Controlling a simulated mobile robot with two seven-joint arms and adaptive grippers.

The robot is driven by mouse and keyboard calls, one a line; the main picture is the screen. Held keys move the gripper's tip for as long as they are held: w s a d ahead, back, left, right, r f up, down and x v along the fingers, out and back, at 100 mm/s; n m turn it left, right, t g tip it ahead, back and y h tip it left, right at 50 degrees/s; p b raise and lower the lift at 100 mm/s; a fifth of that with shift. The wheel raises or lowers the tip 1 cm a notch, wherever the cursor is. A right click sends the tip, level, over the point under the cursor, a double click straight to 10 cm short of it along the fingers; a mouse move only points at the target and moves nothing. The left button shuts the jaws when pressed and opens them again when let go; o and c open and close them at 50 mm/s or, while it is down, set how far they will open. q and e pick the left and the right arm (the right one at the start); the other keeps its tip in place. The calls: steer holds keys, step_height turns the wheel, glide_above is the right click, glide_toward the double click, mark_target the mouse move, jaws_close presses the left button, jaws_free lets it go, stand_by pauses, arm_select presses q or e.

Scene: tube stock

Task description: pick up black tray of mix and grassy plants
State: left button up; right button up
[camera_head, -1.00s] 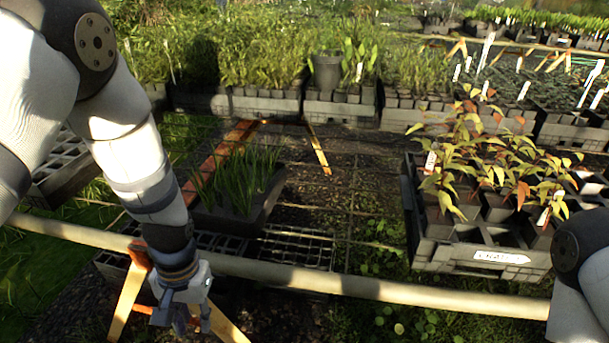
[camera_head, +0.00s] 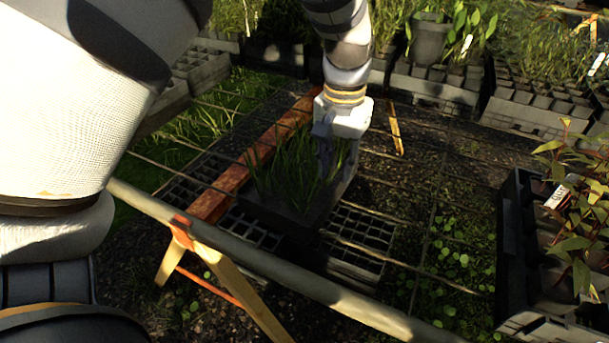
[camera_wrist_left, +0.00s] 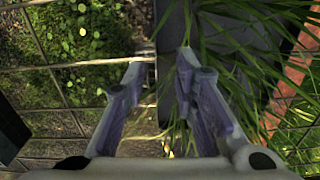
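The black tray (camera_head: 275,217) with grassy plants (camera_head: 290,172) rests on a wire-mesh bench in the middle of the head view. My left gripper (camera_head: 324,160) is above the tray's right side, pointing down, partly among the leaves. In the left wrist view, its two fingers (camera_wrist_left: 158,72) are spread apart. The tray's dark edge (camera_wrist_left: 172,40) shows between them, and long green leaves (camera_wrist_left: 235,75) cross the right finger. I cannot tell whether either finger touches the tray. The tray looks level. My right gripper is out of view.
Black cell trays (camera_head: 352,240) show beneath and around the tray. A crate of leafy plants (camera_head: 512,240) stands at right. Potted plants (camera_head: 430,40) line the back.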

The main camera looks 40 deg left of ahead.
mark_target(338, 186)
arm_select(q)
steer(key=f, duration=0.5)
steer(key=shift+w+d, duration=0.15)
steer(key=shift+w, duration=0.1)
steer(key=shift+r, duration=0.15)
jaws_close()
steer(key=shift+r, duration=0.15)
